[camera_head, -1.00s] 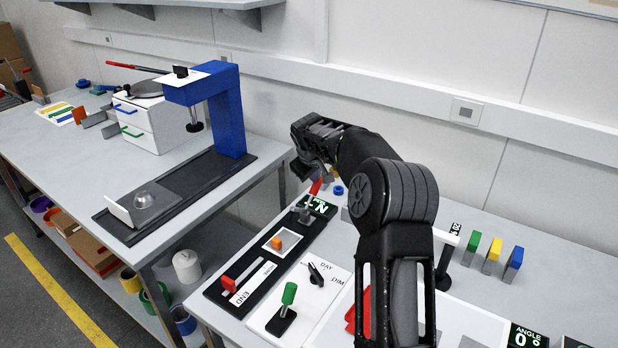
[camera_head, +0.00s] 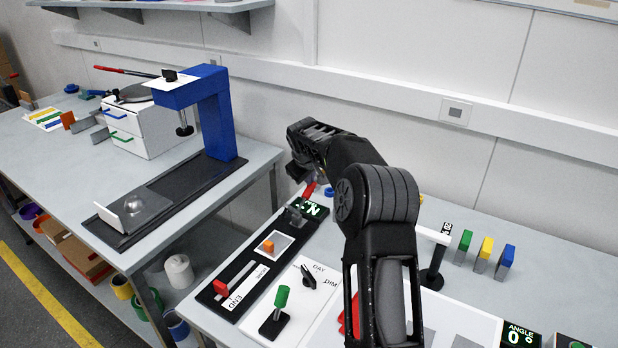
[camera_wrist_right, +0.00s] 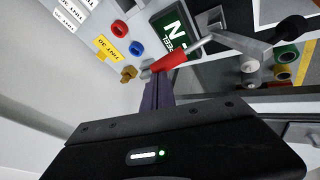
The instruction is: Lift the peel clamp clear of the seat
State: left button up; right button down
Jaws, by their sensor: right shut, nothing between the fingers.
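The peel clamp has a red handle (camera_head: 308,190) and a grey metal body (camera_head: 295,214), at the far end of a black rail beside the N display (camera_head: 315,209). In the right wrist view its red handle (camera_wrist_right: 170,61) joins a metal arm (camera_wrist_right: 228,40). My right gripper (camera_head: 304,178) is over the handle's upper end. In the wrist view its fingers (camera_wrist_right: 150,84) are shut with nothing between them, close to the handle's end; I cannot tell whether they touch. The clamp's seat is not clearly visible. My left gripper is not in view.
An orange block (camera_head: 268,246) sits on a white square on the rail, with a red block (camera_head: 221,287) at its near end. A green-topped lever (camera_head: 281,298) and a black dial (camera_head: 308,276) stand nearby. Green, yellow and blue tabs stand at the right.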

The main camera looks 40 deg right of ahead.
jog(key=shift+a+r+p, duration=0.25)
jog(key=shift+r+p, duration=0.05)
jog(key=shift+r, duration=0.35)
jog(key=r, duration=0.1)
jog(key=a+r+p, duration=0.1)
jog(key=shift+w+a+r, duration=0.1)
jog(key=shift+a+r, duration=0.05)
jog(key=shift+r, duration=0.2)
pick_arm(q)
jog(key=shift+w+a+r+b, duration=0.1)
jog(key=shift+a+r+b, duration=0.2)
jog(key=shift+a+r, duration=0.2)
pick_arm(e)
jog(key=s+d+r, duration=0.1)
jog(key=d+r, duration=0.3)
jog(key=r, duration=0.4)
jog(key=shift+s+r, duration=0.2)
jog(key=shift+s, duration=0.05)
